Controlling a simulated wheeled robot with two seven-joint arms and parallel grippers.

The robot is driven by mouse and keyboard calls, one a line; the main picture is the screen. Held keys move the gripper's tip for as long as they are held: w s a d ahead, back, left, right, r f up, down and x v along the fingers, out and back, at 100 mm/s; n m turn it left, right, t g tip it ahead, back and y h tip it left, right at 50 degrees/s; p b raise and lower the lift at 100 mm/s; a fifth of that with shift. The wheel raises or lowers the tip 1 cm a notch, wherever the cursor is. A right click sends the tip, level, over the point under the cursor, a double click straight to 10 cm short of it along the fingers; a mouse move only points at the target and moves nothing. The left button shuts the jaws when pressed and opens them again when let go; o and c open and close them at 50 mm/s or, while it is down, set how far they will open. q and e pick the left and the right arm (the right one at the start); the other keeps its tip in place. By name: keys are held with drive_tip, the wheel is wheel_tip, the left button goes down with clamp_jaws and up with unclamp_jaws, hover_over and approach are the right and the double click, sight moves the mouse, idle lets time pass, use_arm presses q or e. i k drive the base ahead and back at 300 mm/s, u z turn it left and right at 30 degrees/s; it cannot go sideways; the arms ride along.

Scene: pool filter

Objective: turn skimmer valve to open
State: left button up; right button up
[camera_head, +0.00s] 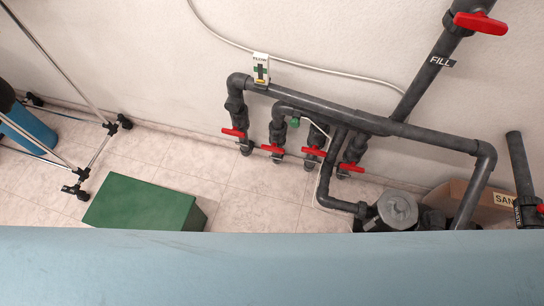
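Several dark grey pipe valves with red handles stand in a row by the wall: the leftmost red handle (233,132), a second red handle (272,149), a third red handle (314,152) and the rightmost red handle (351,167). No skimmer label is readable, so I cannot tell which one is the skimmer valve. Another red-handled valve (480,22) is at the top right, on a pipe with a "FILL" label (441,62). Neither of my grippers is in view.
A light blue surface (270,265) spans the bottom and hides what lies below. A green box (140,205) sits on the tiled floor at left, near a wheeled metal frame (75,188). A grey round-lidded housing (397,209) and a cardboard box (480,200) stand at right.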

sight(273, 148)
drive_tip(key=z, duration=0.35)
drive_tip(key=k, duration=0.2)
drive_tip(key=u, duration=0.25)
drive_tip(key=i, duration=0.85)
drive_tip(key=z, duration=0.85)
